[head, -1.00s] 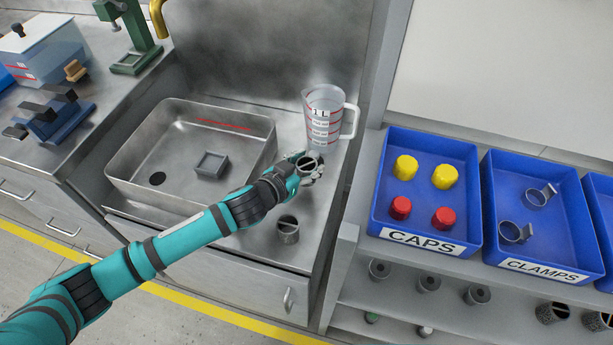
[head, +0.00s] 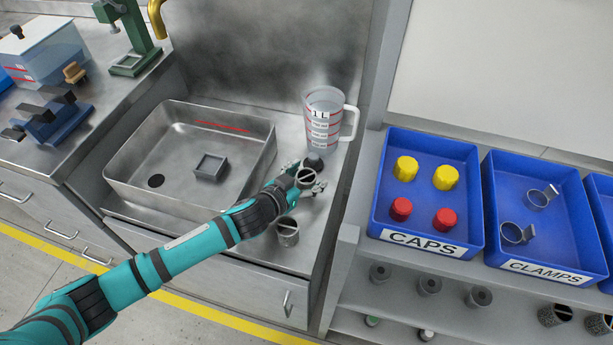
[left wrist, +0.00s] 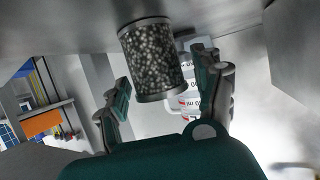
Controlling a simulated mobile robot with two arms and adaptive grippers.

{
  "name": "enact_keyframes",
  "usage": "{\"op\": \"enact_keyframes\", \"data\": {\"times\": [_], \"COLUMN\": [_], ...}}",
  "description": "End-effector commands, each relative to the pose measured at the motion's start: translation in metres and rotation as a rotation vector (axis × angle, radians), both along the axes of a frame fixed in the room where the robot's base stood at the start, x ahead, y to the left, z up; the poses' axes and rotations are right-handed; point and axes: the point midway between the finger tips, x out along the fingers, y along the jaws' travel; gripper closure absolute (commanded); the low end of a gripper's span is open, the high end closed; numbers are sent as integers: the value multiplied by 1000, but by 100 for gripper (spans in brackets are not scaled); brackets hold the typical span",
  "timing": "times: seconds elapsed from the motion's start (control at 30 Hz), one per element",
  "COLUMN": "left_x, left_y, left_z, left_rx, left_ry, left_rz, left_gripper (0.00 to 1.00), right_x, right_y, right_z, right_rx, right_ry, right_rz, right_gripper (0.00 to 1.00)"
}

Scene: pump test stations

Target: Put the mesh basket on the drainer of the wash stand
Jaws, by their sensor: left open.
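The mesh basket (head: 308,177) is a small grey speckled cylinder with an open top. It stands upright on the steel drainer (head: 262,252), right of the basin of the wash stand (head: 190,203). In the left wrist view the basket (left wrist: 155,62) shows upside down between my spread fingers, with a gap on each side. My left gripper (head: 305,178) is open around it. The fingers partly hide the basket in the head view. My right gripper is not in view.
A similar cylinder (head: 288,232) stands nearer on the drainer. A dark rounded object (head: 313,161) and a clear 1 L jug (head: 323,122) stand just behind the basket. Blue bins of caps (head: 462,240) and clamps (head: 550,255) are on the right.

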Motion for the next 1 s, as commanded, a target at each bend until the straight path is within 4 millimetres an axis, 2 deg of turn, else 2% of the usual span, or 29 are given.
{"op": "enact_keyframes", "data": {"times": [0.17, 0.27, 0.7, 1.0], "left_x": [0, -10, -75, -89], "left_y": [0, 8, 57, 67], "left_z": [7, 8, 41, 50], "left_rx": [2, 0, 1, 0], "left_ry": [-2, 1, 2, -1], "left_rz": [-1, 1, 0, 0], "left_gripper": [33, 33, 33, 33], "right_x": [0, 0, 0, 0], "right_y": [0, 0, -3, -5], "right_z": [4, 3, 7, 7], "right_rx": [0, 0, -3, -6], "right_ry": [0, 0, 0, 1], "right_rz": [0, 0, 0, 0], "right_gripper": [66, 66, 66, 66]}}
